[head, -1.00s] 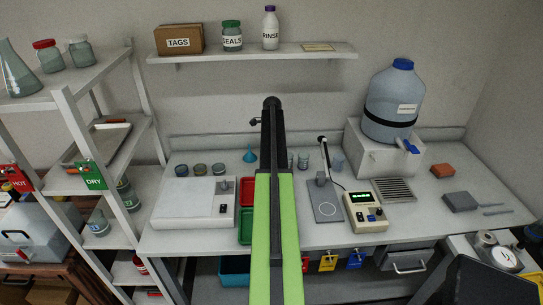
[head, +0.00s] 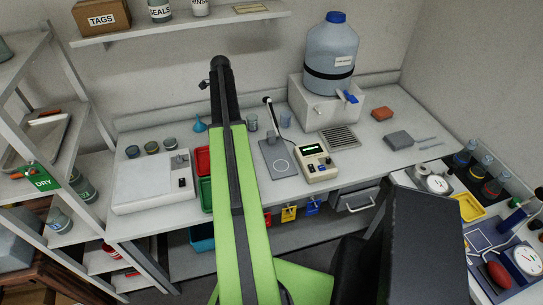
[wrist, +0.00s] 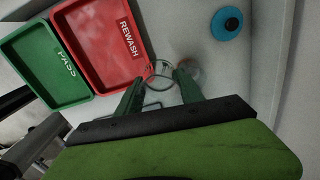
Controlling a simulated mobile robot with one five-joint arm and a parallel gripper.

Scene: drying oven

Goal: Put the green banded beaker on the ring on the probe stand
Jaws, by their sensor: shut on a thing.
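My gripper (wrist: 160,82) shows in the wrist view with its two green fingers shut on a clear glass vessel with a thin green line, which I take to be the green banded beaker (wrist: 161,69). Its outline is faint, and its base is hard to make out. In the head view my arm hides the gripper and the held beaker. The probe stand (head: 270,170) is a grey plate with an upright probe, right of my arm on the bench. The pale ring (head: 281,166) is marked on its plate and looks empty.
The red REWASH tray (wrist: 103,38) and green PASS tray (wrist: 50,68) lie left of my gripper; the blue funnel (wrist: 227,23) is at upper right. Clear beakers (head: 252,123) stand behind the stand. A meter (head: 315,162) sits right of it, near a drain grate (head: 339,139).

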